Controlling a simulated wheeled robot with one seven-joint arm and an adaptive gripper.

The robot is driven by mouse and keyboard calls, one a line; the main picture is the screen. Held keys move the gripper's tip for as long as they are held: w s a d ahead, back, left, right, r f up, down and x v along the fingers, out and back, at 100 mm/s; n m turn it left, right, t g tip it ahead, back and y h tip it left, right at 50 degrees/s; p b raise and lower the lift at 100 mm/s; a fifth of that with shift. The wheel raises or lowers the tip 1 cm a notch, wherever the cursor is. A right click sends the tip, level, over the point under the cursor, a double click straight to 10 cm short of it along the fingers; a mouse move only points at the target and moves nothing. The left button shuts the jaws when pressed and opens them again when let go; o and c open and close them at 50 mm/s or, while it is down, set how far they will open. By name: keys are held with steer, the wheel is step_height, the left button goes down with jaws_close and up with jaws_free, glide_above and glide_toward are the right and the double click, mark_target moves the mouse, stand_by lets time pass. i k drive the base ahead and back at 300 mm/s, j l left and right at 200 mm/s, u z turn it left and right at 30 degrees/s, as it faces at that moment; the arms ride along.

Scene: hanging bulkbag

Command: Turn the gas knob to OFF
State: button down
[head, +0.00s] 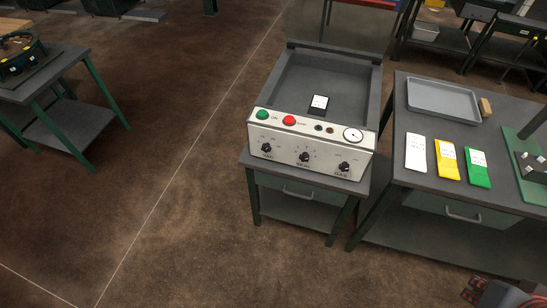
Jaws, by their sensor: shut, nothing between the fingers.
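The gas knob (344,166) is the rightmost of three black knobs on the pale front panel (310,145) of a machine. The label below it appears to read GAS. The knob's setting is too small to read. My gripper (474,290) shows only in part at the bottom right corner, dark with reddish parts near it. It is shut and empty, well apart from the panel, to the right of and nearer than the knob.
The panel also carries a left knob (267,147), a middle knob (304,156), a green button (262,114), a red button (289,120) and a gauge (353,135). A right-hand table holds a grey tray (443,84) and coloured packets. Open floor lies in front and left.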

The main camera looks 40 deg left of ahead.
mark_target(344, 166)
steer(key=u, duration=1.4)
